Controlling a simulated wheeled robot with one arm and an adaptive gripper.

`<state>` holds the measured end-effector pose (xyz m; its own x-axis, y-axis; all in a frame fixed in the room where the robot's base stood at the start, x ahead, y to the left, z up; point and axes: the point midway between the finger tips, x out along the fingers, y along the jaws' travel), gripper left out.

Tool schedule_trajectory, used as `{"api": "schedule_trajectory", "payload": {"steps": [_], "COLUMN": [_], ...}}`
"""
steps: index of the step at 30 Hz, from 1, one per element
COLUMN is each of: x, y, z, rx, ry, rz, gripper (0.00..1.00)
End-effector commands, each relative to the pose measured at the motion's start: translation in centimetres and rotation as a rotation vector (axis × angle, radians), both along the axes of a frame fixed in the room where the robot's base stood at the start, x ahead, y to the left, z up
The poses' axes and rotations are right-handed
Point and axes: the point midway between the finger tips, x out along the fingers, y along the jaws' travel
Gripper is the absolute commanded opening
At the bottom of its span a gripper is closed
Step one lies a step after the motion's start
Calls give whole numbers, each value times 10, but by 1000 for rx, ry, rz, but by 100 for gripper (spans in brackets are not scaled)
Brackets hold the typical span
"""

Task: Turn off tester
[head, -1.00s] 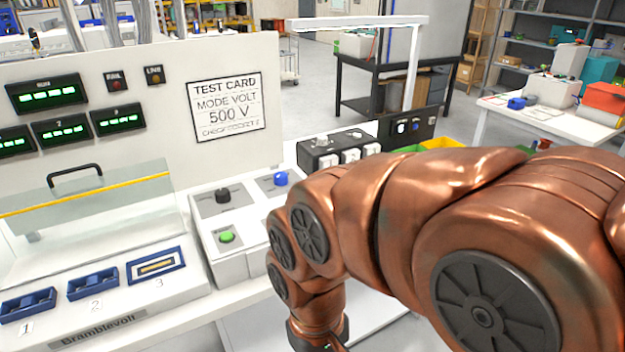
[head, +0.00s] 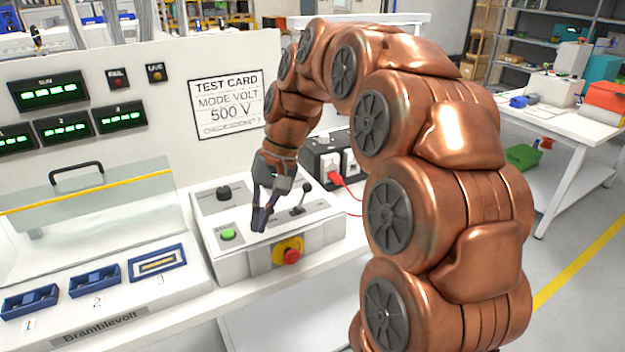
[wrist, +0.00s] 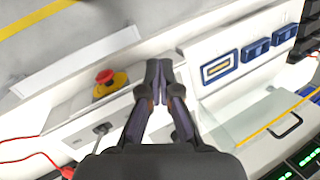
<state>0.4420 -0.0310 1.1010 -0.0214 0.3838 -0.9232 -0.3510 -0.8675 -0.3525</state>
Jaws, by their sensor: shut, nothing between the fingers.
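The tester's grey control box (head: 213,255) stands on the white bench. It has a black knob (head: 224,193), a green button (head: 228,235) and a black lever (head: 301,205) on top. A red emergency-stop button (head: 291,256) on a yellow base is on its front face; it also shows in the wrist view (wrist: 104,77). My gripper (head: 259,222) is shut and empty, pointing down over the box between the green button and the lever. In the wrist view its fingertips (wrist: 159,68) meet. I cannot tell whether they touch the box. The blue knob is hidden.
The tester panel (head: 150,160) carries lit green displays and a test card (head: 226,105). A clear cover (head: 90,215) and blue sockets (head: 95,280) are at left. A socket box (head: 322,160) with a red lead (head: 336,178) stands behind my gripper.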

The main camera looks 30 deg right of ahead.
Motion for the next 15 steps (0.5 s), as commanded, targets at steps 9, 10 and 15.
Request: {"api": "schedule_trajectory", "payload": {"steps": [9,10,15], "x": [81,87,115], "y": [-80,-89,-143], "z": [15,17,17], "rx": [116,125,168], "ry": [-44,-51,-78], "rz": [-174,-190,-280], "gripper": [0,0,0]}}
